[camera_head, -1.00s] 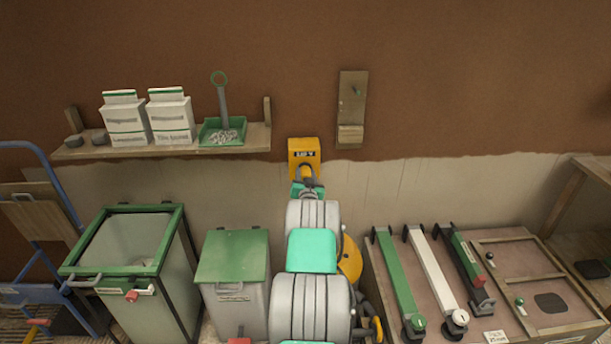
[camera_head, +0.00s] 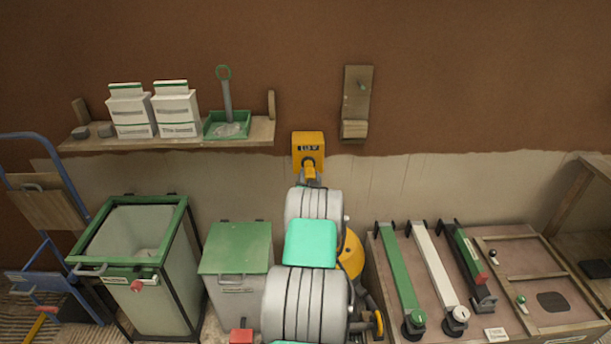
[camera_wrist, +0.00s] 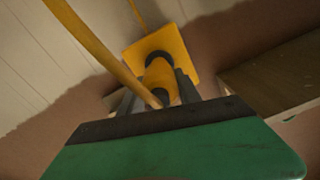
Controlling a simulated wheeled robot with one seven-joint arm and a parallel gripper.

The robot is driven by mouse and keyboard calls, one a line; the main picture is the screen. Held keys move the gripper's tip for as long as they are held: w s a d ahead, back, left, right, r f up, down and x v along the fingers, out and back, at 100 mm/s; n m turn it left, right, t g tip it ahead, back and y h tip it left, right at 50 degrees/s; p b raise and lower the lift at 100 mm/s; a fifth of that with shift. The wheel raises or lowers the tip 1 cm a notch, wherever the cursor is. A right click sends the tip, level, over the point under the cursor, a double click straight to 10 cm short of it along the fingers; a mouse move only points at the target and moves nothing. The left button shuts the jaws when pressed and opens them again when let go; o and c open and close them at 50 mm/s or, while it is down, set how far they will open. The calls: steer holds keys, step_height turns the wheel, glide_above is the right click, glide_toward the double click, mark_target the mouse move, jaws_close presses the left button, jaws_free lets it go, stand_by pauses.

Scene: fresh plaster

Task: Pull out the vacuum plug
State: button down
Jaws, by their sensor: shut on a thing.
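A yellow cord (camera_wrist: 92,42) runs from the plug to the upper left in the wrist view. In the head view my gripper (camera_head: 310,179) is small and partly hidden by my arm. The yellow vacuum (camera_head: 351,250) stands partly behind my arm.
A shelf (camera_head: 180,139) with bags and a green tray is on the left wall. A green-rimmed bin (camera_head: 165,240) and a lidded grey bin (camera_head: 236,250) stand below. A bench (camera_head: 512,252) with levelling tools is on the right. A wooden hook board (camera_head: 357,100) hangs above right.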

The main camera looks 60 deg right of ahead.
steer(key=c, duration=1.1)
jaws_free()
steer(key=shift+s+a, duration=0.1)
steer(key=shift+a, duration=0.1)
steer(key=shift+o, duration=1.3)
steer(key=shift+d, duration=0.1)
steer(key=v, duration=0.8)
steer(key=shift+b, duration=0.35)
